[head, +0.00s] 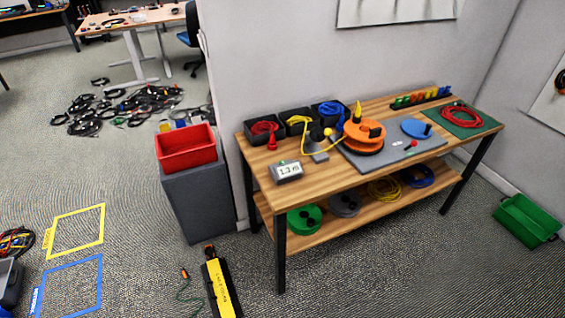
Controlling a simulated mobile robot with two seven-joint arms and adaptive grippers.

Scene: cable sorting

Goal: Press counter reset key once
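The counter (286,172) is a small grey box with a lit display at the front left of the wooden workbench (360,175). Its display seems to read about "1.2 m", in small digits. I cannot make out a separate reset key on it at this size. A grey base plate (365,165) lies behind and to its right, carrying an orange reel (365,133), a blue disc (416,128) and a small red knob (413,143). Neither of my grippers shows in the head view.
Black bins (294,122) with cables stand along the bench's back left. A red cone (271,142) stands behind the counter. A red bin (186,148) on a grey cabinet (199,202) stands left. A yellow-and-black device (220,286) lies on the floor in front.

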